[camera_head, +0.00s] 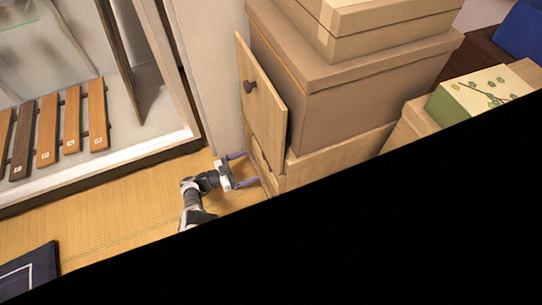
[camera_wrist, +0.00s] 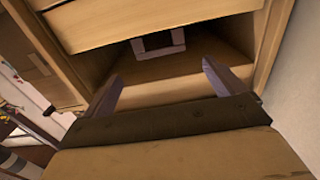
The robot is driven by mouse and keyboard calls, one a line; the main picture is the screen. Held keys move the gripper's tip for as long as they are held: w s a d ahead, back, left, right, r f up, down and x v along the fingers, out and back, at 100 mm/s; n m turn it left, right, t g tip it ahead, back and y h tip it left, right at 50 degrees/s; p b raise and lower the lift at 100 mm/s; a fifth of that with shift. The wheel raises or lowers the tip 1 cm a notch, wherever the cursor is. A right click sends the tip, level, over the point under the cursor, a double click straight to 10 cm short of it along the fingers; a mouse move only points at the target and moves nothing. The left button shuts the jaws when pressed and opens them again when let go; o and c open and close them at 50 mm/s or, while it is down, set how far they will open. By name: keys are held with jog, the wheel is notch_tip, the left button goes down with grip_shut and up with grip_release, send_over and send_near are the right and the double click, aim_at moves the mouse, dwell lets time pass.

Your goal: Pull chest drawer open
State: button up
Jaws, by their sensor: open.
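The wooden chest (camera_head: 337,152) stands right of centre in the head view, partly covered by boxes. A panel with a dark round knob (camera_head: 249,86) stands out from its upper part; it looks like a drawer front. My gripper (camera_head: 252,168) is low beside the chest, below that panel, its fingers pointing at the chest. In the wrist view my gripper (camera_wrist: 161,69) is open, with nothing seen between its fingers. Ahead is a dark recess with a grey U-shaped piece (camera_wrist: 158,43), below a pale wooden board (camera_wrist: 150,22). I cannot tell whether the fingers touch the wood.
Large cardboard boxes (camera_head: 345,85) are stacked on the chest. A green patterned box (camera_head: 480,92) lies to the right. A glass-fronted case with wooden plaques (camera_head: 72,120) is at the left. The tatami floor (camera_head: 120,210) is clear near the arm. Black covers the lower right.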

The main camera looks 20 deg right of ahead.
jog(key=d, duration=1)
jog(key=shift+w, duration=0.25)
